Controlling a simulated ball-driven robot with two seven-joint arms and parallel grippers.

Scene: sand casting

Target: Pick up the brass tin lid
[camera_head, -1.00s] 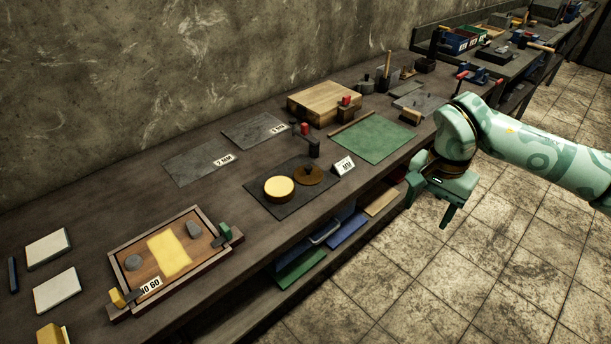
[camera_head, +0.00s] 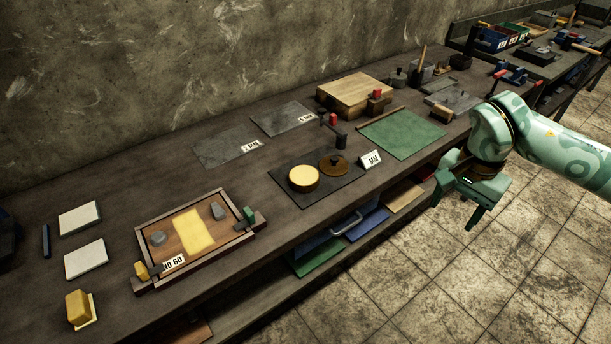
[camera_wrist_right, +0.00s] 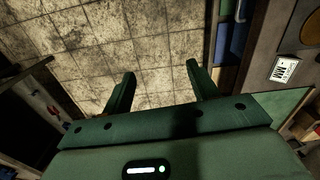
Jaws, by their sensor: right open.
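The brass tin lid (camera_head: 334,166), a brownish disc with a small dark knob, lies on a dark mat (camera_head: 290,197) on the bench. A round brass tin (camera_head: 304,179) with a pale yellow top stands just left of it. My right gripper (camera_head: 456,208) is open and empty, over the floor off the bench's front edge, to the right of the lid and well apart from it. The right wrist view shows its two spread fingers (camera_wrist_right: 161,78) with floor tiles between them. A brown round edge (camera_wrist_right: 312,30), apparently the lid, shows at that view's right edge. My left gripper is not in view.
An MM card (camera_head: 371,160) stands right of the lid. A small dark tool with a red top (camera_head: 337,128) is behind it. A green mat (camera_head: 403,134) lies further right. A framed tray (camera_head: 195,235) is at left. Shelf items (camera_head: 318,258) sit below the bench.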

